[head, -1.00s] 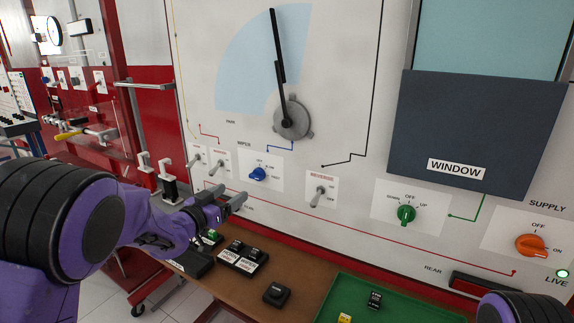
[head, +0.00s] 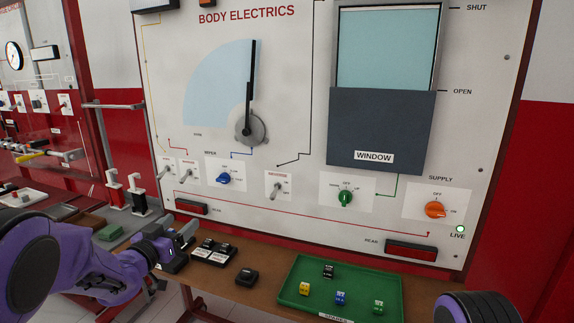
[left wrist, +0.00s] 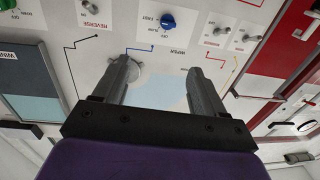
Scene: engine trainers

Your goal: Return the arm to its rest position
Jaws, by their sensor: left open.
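My left arm comes in from the lower left, purple and black. My left gripper (head: 184,237) is at the lower left, in front of the bench and below the row of switches. In the left wrist view its two grey fingers (left wrist: 162,75) are spread apart with nothing between them, and the panel shows upside down beyond them. Part of my right arm (head: 465,308) shows at the bottom right edge. Its gripper is out of the picture.
A large white panel (head: 300,120) with a wiper, knobs and switches stands behind the bench (head: 225,282). A green tray (head: 295,268) holds small coloured blocks. Black switch blocks (head: 247,276) lie left of it. A red-framed trainer (head: 105,150) stands at the far left.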

